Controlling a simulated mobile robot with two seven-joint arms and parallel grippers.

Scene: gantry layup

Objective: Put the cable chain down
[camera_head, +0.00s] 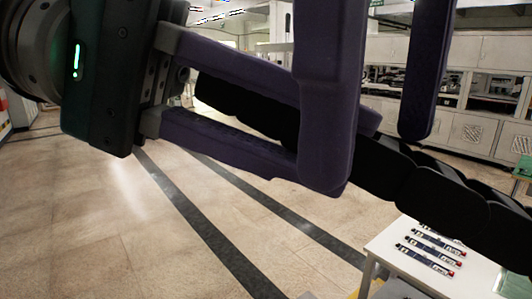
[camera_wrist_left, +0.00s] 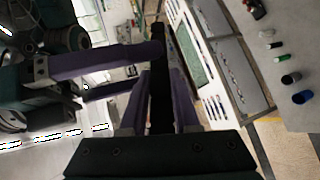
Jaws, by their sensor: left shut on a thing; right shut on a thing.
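The black, segmented cable chain (camera_head: 435,195) runs from behind the purple fingers at centre down to the right edge of the head view. My left gripper (camera_head: 318,150) comes in from the left and is shut on the chain. My right gripper (camera_head: 372,160) hangs in from the top, its two fingers on either side of the chain, shut on it. The fingers overlap and hide part of the chain. In the left wrist view the chain (camera_wrist_left: 159,45) rises between my left fingers (camera_wrist_left: 160,88), and my right fingers reach in from the left.
A white table (camera_head: 388,240) with several small dark parts stands below the chain at lower right. Grey cabinets and benches (camera_head: 475,135) line the back. The tiled floor (camera_head: 90,220) at left is clear. In the left wrist view, a pale surface (camera_wrist_left: 300,50) holds several small cylinders.

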